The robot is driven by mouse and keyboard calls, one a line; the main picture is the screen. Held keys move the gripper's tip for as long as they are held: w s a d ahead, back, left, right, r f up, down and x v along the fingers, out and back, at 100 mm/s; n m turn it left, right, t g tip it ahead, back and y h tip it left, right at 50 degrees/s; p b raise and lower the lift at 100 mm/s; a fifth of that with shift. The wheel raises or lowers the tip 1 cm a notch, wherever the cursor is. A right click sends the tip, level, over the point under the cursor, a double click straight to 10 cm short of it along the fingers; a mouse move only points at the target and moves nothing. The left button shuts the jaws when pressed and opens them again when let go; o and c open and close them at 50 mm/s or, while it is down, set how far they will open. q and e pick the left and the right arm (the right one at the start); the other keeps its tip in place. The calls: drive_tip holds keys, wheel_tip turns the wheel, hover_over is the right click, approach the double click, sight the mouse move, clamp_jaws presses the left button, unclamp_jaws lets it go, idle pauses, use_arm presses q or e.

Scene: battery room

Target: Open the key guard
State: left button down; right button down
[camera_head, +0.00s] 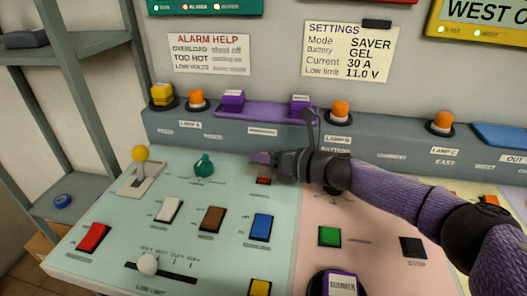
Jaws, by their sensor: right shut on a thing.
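My right gripper (268,159) reaches in from the right over the pale green panel (120,225). It is shut at a small fitting, which I take to be the key guard, though the fingers hide most of it. A small red part (263,181) shows just below the fingers. A thin dark upright piece (311,128) stands behind the gripper; I cannot tell whether it belongs to the guard. My left gripper is not in view.
A green knob (204,166) and a yellow-topped lever (140,155) stand left of the gripper. White (168,210), brown (212,219) and blue (262,227) rockers lie in front. A ledge with orange lamps (340,110) runs behind. Shelving (75,90) stands at the left.

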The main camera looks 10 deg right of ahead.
drive_tip(key=shift+w+r+m, duration=0.2)
drive_tip(key=shift+r+m, duration=0.05)
drive_tip(key=shift+m, duration=0.05)
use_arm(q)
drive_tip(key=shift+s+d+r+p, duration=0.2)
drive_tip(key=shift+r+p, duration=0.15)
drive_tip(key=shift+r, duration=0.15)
use_arm(e)
drive_tip(key=shift+w+d+g, duration=0.1)
drive_tip(key=shift+g, duration=0.2)
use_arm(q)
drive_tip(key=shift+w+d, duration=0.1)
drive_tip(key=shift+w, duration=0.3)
use_arm(e)
drive_tip(key=shift+c, duration=2.1)
unclamp_jaws()
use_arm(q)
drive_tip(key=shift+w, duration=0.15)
